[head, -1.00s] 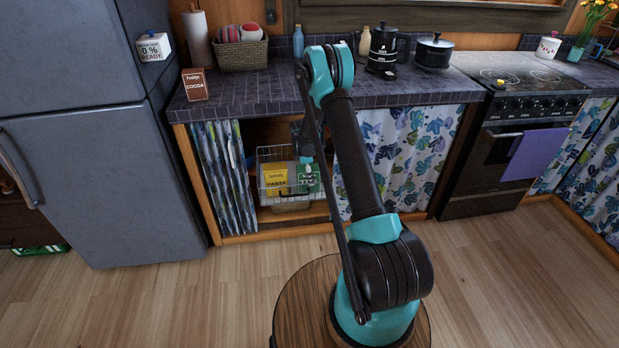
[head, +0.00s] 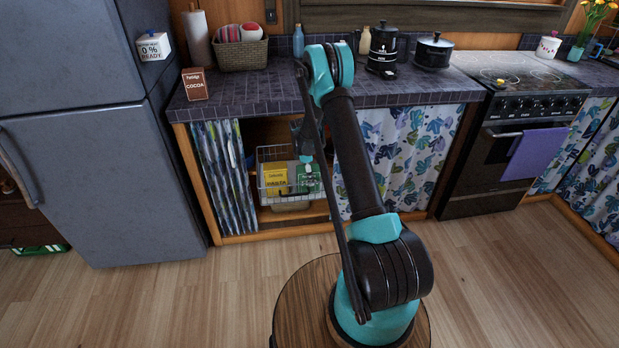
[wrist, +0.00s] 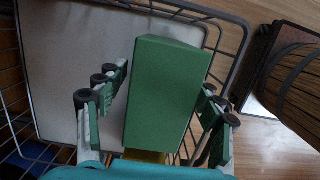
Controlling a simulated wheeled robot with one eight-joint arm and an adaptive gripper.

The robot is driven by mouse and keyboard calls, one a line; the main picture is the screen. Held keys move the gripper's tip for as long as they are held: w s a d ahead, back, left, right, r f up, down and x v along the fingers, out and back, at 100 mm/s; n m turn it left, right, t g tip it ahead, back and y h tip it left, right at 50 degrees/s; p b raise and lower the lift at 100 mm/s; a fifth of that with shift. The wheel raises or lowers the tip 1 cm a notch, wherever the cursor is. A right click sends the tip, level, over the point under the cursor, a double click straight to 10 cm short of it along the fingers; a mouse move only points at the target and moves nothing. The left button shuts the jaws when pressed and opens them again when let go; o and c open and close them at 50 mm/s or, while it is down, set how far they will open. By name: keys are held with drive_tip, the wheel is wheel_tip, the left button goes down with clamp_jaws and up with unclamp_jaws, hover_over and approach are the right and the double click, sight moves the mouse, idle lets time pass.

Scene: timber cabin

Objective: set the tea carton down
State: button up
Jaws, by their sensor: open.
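The green tea carton (head: 309,179) is in the wire basket (head: 264,192) on the open shelf under the counter, right of a yellow pasta box (head: 276,179). In the wrist view the carton (wrist: 165,95) shows a plain green face between the fingers of my gripper (wrist: 166,85). The fingers are open, one on each side, with a visible gap on the left; the right side is closer. In the head view my arm partly hides the gripper, just above the carton. The carton's base is hidden.
Basket wires (wrist: 215,22) run close around the gripper in the wrist view. A leaf-print curtain (head: 410,150) hangs right of the opening and a striped curtain (head: 226,165) hangs left. The countertop (head: 240,92) is above. A strip of yellow shows below the carton in the wrist view.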

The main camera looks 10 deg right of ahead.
drive_tip(key=r, duration=0.3)
drive_tip(key=a+r, duration=0.1)
drive_tip(key=r, duration=0.7)
drive_tip(key=shift+a, duration=0.3)
drive_tip(key=shift+s+r, duration=0.2)
drive_tip(key=shift+r, duration=0.1)
drive_tip(key=s+d+r+m+t+y, duration=0.15)
drive_tip(key=s+r+m, duration=0.25)
drive_tip(key=s+r, duration=0.4)
drive_tip(key=s+d+r+m+t+h, duration=0.15)
drive_tip(key=s+r+m, duration=0.3)
drive_tip(key=s, duration=0.55)
drive_tip(key=s+d+m+t+y, duration=0.1)
drive_tip(key=s+m, duration=0.8)
drive_tip(key=s, duration=1.3)
drive_tip(key=shift+s+d+y, duration=0.2)
drive_tip(key=shift+d+y, duration=0.2)
drive_tip(key=shift+m, duration=0.25)
drive_tip(key=shift+c, duration=0.6)
